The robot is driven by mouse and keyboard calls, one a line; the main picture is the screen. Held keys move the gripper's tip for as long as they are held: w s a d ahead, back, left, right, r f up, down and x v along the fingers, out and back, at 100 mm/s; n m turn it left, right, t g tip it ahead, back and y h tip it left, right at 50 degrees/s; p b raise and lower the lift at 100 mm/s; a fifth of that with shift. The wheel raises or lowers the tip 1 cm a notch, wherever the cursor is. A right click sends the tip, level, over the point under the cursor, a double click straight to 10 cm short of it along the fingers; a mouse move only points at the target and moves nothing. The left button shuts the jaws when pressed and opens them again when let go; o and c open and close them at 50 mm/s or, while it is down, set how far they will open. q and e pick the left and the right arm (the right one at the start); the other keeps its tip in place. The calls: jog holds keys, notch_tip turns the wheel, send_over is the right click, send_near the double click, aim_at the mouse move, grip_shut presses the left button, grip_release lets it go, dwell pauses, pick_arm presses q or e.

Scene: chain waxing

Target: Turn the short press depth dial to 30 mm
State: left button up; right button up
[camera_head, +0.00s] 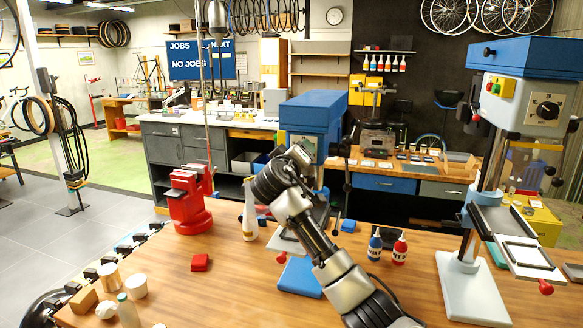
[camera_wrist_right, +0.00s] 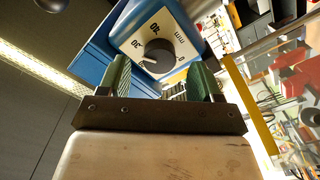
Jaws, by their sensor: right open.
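The short press has a blue head (camera_head: 314,112) in the middle of the head view, and my right arm covers much of its front. Its depth dial is a black round knob (camera_wrist_right: 158,56) on a white plate (camera_wrist_right: 136,44) with numbers and "mm", seen in the right wrist view. A pale pointer mark on the knob seems to face the lower left, near the 30 side; its exact reading is unclear. My right gripper (camera_wrist_right: 160,80) is open, its green fingers on either side of the knob's line, apparently not closed on it. My left gripper is not in view.
A taller press (camera_head: 521,98) with its own dial stands at the right. A red vise (camera_head: 188,204), a red block (camera_head: 201,262), a blue bottle (camera_head: 375,244) and a red bottle (camera_head: 400,249) stand on the wooden bench (camera_head: 225,295). The front left of the bench holds several small containers.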

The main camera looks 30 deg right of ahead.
jog(key=b+v, duration=0.3)
jog(key=v, duration=0.6)
jog(key=shift+w+f, duration=0.1)
